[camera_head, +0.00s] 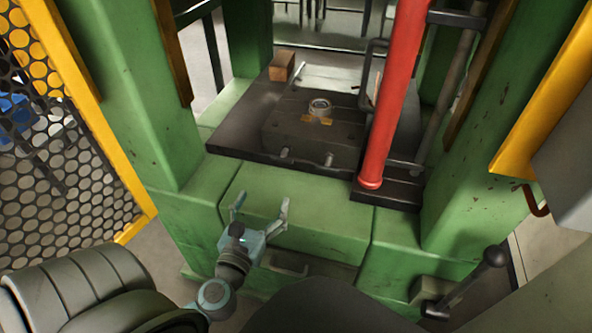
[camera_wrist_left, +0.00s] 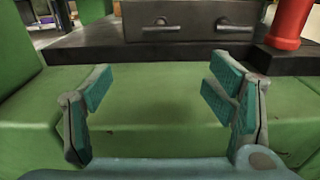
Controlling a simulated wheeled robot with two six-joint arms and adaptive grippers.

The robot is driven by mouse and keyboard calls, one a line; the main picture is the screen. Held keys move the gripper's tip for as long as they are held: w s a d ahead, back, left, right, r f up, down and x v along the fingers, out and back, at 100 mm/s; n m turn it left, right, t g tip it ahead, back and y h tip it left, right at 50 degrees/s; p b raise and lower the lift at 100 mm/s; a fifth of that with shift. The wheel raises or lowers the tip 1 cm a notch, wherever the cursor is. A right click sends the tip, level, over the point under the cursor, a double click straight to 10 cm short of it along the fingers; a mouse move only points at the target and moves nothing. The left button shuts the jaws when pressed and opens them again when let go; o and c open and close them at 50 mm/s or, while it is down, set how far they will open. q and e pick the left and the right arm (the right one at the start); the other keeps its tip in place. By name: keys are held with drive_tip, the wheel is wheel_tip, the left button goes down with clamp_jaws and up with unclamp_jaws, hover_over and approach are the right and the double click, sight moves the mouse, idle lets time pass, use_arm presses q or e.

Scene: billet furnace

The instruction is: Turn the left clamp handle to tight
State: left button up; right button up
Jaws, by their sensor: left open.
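A dark die block (camera_head: 310,133) lies on the black press bed. Two small clamp handles stick out of its front face. The left clamp handle (camera_head: 285,153) also shows in the left wrist view (camera_wrist_left: 161,26), where it looks roughly level. The right clamp handle (camera_head: 328,159) shows there too (camera_wrist_left: 235,27). My left gripper (camera_head: 262,201) is open and empty, in front of the green press base and below the bed edge. In the left wrist view its spread fingers (camera_wrist_left: 165,95) point toward the block, apart from both handles. My right gripper is not in view.
A red column (camera_head: 392,100) stands right of the block. Green press posts (camera_head: 135,90) flank the bed. A yellow-framed mesh guard (camera_head: 60,130) is at left, a black-knobbed lever (camera_head: 495,256) at lower right.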

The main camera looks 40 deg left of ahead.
sight(280, 161)
use_arm(q)
drive_tip(key=n, duration=0.1)
drive_tip(key=w+r+n, duration=0.1)
drive_tip(key=shift+w+a+r+n, duration=0.1)
drive_tip(key=shift+a+r+n, duration=0.1)
drive_tip(key=shift+n, duration=0.1)
drive_tip(key=x, duration=1.3)
drive_tip(key=shift+r, duration=0.15)
drive_tip(key=shift+w, duration=0.15)
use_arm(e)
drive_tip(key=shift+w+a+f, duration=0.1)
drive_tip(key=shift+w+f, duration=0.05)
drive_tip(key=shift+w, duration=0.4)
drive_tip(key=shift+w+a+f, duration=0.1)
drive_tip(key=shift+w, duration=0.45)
use_arm(q)
drive_tip(key=shift+c, duration=0.4)
drive_tip(key=c, duration=1)
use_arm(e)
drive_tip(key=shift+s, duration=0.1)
